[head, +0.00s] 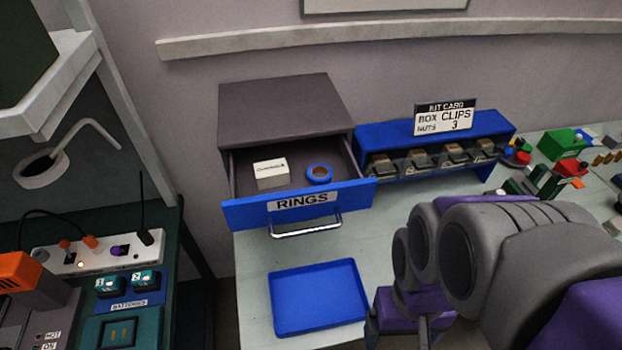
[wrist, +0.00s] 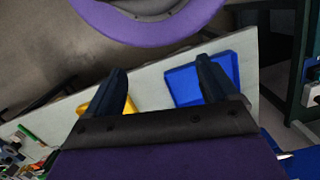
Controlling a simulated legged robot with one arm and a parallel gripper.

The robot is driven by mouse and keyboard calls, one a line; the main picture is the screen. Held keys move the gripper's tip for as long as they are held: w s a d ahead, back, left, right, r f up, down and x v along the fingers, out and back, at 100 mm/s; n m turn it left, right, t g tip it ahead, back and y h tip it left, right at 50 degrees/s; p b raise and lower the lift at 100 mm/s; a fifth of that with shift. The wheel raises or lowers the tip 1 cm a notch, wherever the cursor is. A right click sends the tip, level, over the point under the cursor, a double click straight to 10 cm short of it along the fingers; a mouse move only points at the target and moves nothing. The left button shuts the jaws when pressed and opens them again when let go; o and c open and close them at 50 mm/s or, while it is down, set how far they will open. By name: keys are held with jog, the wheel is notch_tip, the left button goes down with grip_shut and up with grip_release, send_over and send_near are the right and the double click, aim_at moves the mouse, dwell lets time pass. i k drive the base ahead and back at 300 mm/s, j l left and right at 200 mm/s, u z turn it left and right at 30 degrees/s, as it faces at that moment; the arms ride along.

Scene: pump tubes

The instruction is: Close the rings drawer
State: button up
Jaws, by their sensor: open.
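The rings drawer (head: 257,213) has a blue front labelled RINGS and a silver bar handle (head: 305,229). It is pulled out of the grey cabinet (head: 285,107), and its inside shows. A small white box (head: 270,173) and a blue ring (head: 319,174) lie in it. The drawer is not visible in the wrist view.
A blue tray (head: 318,298) lies on the pale table in front of the drawer; it also shows in the wrist view (wrist: 183,87). A blue bin rack (head: 433,143) with a kit card (head: 444,117) stands right of the cabinet. A battery bench (head: 110,250) is at left.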

aim_at(248, 207)
jog(key=j+z, duration=0.2)
jog(key=k+j+z, duration=0.1)
jog(key=k+j, duration=0.45)
jog(key=k+j+u, duration=0.1)
jog(key=k+j, duration=0.15)
jog(key=j, duration=0.15)
